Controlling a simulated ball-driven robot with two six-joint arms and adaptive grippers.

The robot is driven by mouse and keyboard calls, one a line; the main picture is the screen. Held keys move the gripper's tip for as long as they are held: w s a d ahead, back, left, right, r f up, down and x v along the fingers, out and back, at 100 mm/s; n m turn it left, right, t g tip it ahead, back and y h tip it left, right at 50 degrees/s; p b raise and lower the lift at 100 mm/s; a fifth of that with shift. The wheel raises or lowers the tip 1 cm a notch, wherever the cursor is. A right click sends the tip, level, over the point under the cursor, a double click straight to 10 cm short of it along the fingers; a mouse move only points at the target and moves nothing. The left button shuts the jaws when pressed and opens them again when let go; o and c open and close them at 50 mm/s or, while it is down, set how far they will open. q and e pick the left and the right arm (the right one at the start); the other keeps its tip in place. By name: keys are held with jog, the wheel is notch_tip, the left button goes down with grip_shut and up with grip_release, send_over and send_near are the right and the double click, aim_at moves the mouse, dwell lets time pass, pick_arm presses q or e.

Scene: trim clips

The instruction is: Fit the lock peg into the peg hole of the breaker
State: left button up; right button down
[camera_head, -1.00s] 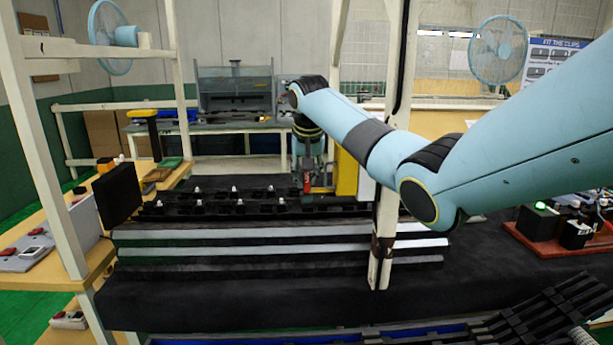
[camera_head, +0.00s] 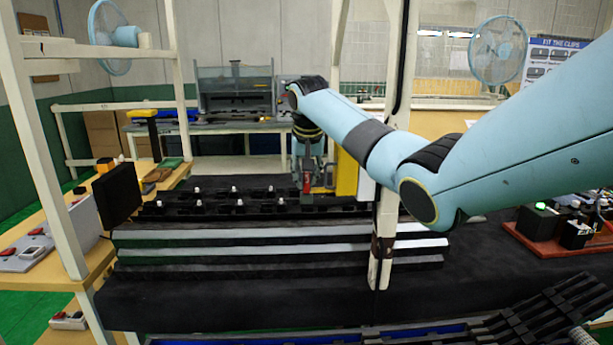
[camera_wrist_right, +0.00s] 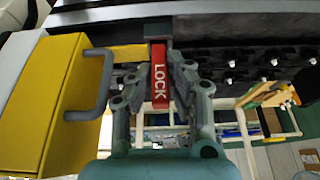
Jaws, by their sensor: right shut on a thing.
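The lock peg (camera_wrist_right: 160,78) is a red bar with white LOCK lettering; it also shows small and red in the head view (camera_head: 307,185). My right gripper (camera_wrist_right: 161,60) is shut on it, with one finger on each side. The right gripper (camera_head: 308,168) points down over the far end of the dark bench in the head view. The breaker (camera_wrist_right: 45,95) is a yellow box with a grey handle, left of the gripper in the wrist view. In the head view the breaker (camera_head: 347,173) is right of the gripper, partly behind my arm. The peg hole cannot be made out. My left gripper is out of view.
Black rails with several white-tipped pegs (camera_head: 235,200) run left of the gripper along the bench (camera_head: 230,290). Grey strips (camera_head: 240,253) lie nearer. A pale post (camera_head: 384,235) stands in front of the breaker. A black panel (camera_head: 117,195) stands at left.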

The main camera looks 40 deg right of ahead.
jog(key=shift+f, duration=0.65)
jog(key=c, duration=1.2)
grip_release()
jog(key=shift+f, duration=0.15)
jog(key=shift+r, duration=0.3)
jog(key=v, duration=1.1)
jog(key=shift+s+a+r, duration=0.15)
jog(key=shift+a+r, duration=0.05)
jog(key=shift+r, duration=0.05)
